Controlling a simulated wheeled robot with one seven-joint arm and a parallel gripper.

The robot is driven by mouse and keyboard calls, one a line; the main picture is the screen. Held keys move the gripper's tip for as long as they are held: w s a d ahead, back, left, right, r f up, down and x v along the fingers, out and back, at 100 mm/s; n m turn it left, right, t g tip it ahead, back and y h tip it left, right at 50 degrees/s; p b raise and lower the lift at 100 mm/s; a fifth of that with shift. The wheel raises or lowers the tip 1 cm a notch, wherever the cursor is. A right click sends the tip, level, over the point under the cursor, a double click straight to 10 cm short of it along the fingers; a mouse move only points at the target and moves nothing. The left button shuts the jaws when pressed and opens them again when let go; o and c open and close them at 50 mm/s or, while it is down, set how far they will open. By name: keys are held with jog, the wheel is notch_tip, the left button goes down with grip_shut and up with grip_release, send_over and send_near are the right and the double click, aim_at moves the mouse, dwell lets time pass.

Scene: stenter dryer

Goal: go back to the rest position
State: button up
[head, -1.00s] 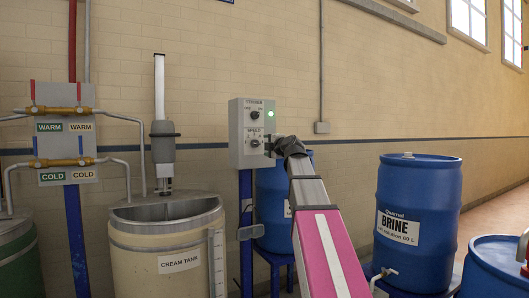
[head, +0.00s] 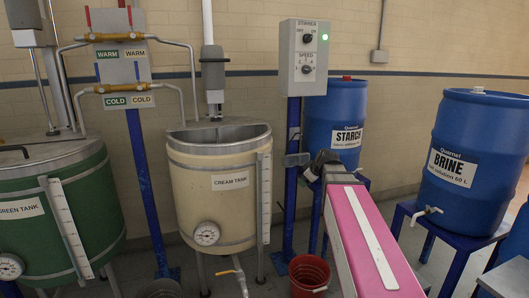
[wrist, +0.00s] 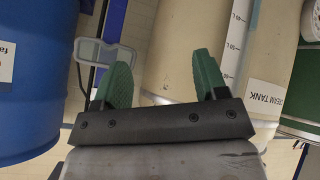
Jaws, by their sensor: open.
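My gripper (wrist: 162,62) is open and empty in the wrist view, its two green fingers spread apart. In the head view my gripper (head: 316,166) is small and dark, at the end of my pink-panelled arm. It is below the grey stirrer control box (head: 304,57) and clear of it. The box has a stirrer knob and a speed knob, and its green lamp is lit. The fingers are hard to make out in the head view.
The cream tank (head: 214,192) stands left of my gripper, the green tank (head: 58,242) farther left. The blue starch barrel (head: 338,108) is behind my arm; the brine barrel (head: 470,140) is right. A grey bracket (head: 297,159) on the blue post is close to my gripper. A red bucket (head: 309,272) is below.

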jog(key=s+f+m+g+h, duration=0.1)
jog(key=s+f+m+g, duration=0.3)
jog(key=s+f, duration=0.6)
jog(key=s+f+m+g+h, duration=0.2)
jog(key=s+f+m, duration=0.4)
jog(key=s+f, duration=0.5)
notch_tip(320, 180, down, 4)
jog(key=shift+d+f+g, duration=0.2)
jog(key=shift+d+g, duration=0.05)
jog(key=shift+g, duration=0.65)
